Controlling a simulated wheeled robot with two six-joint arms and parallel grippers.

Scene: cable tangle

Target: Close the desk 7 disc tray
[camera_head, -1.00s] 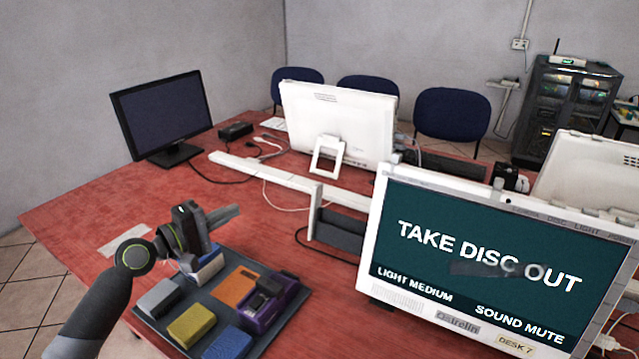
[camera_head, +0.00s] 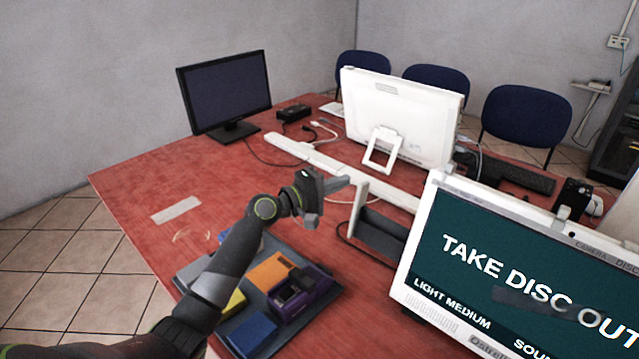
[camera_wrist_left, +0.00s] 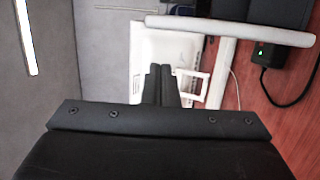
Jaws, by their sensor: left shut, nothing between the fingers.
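The white desk monitor (camera_head: 520,270) stands at the right, its screen reading "TAKE DISC OUT" and its right side cut off by the frame. I cannot make out its disc tray in either view. My left gripper (camera_head: 338,184) is shut and empty above the red table, left of this monitor and apart from it. Its closed fingers also show in the left wrist view (camera_wrist_left: 158,86), pointing toward a white monitor's back. My right gripper is out of view.
A dark tray (camera_head: 325,312) with coloured blocks and a purple device (camera_head: 300,292) lies below my left arm. A white rail (camera_head: 300,153) crosses the red table (camera_head: 140,190). A black monitor (camera_head: 225,95) and a white monitor (camera_head: 400,110) stand behind. The table's left side is mostly clear.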

